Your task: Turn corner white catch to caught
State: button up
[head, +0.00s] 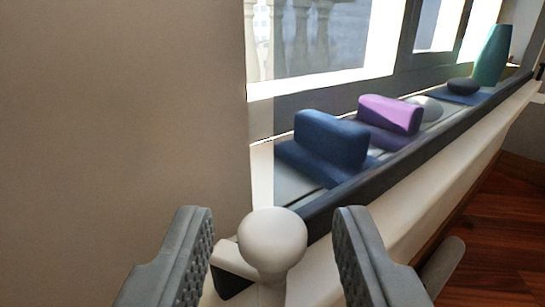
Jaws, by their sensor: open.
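The white catch (272,240) shows as a rounded white knob at the lower middle of the head view, at the near corner of the shelf. A short pale arm with a dark end extends from it to the lower left. My gripper (271,238) is open, with one grey ribbed finger on each side of the knob. Gaps show between the knob and both fingers, and I see no contact. The lower part of the catch is cut off by the picture's bottom edge.
A plain beige wall (120,130) fills the left. Behind the knob, a ledge with a dark front edge (400,165) runs to the upper right. It holds a blue block (332,140), a purple block (390,114) and a teal vase (491,58). Wooden floor (490,240) shows at right.

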jog(key=shift+w, duration=1.15)
jog(key=shift+c, duration=0.4)
grip_shut()
jog(key=shift+a+h, duration=0.1)
jog(key=shift+h, duration=0.2)
jog(key=shift+m+h, duration=0.7)
jog(key=shift+h, duration=0.1)
